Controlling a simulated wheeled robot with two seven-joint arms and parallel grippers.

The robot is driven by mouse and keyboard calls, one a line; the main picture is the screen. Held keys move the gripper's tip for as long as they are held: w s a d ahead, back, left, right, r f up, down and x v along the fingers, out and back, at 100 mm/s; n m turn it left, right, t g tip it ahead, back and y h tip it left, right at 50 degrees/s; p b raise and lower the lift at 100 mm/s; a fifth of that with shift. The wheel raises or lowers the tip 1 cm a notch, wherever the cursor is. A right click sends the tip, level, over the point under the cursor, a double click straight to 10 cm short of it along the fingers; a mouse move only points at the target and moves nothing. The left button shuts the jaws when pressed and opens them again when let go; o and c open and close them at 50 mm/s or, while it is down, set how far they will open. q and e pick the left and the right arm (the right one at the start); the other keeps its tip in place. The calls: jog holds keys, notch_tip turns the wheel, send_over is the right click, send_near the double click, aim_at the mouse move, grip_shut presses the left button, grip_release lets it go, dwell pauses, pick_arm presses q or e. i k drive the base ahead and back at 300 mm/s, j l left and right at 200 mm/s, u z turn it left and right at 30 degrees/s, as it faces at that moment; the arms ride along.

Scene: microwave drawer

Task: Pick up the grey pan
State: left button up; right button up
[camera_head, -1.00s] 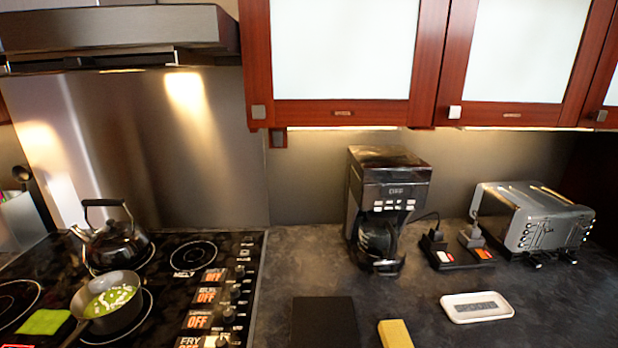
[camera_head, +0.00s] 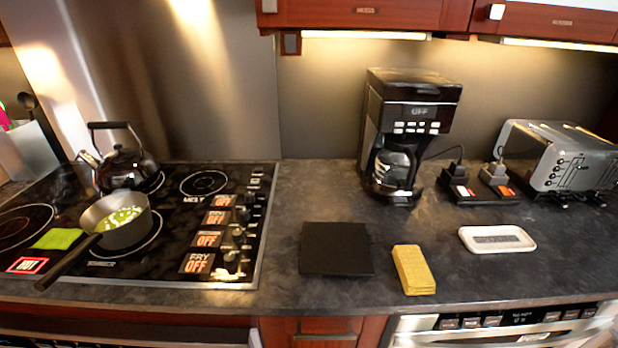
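The grey pan (camera_head: 126,234) sits upright on the front part of the black stove top (camera_head: 170,270), on a burner ring. It holds something green with white bits. Its dark handle (camera_head: 68,262) points toward the front left and reaches the stove's front edge. Neither of my grippers shows in the head view.
A dark kettle (camera_head: 122,168) stands just behind the pan. A green cloth-like square (camera_head: 58,239) lies left of it, by the handle. On the counter to the right are a black square mat (camera_head: 336,249), a yellow sponge-like block (camera_head: 413,270), a white tray (camera_head: 497,239), a coffee maker (camera_head: 405,135) and a toaster (camera_head: 560,158).

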aim_at(93, 220)
jog(key=u, duration=1.45)
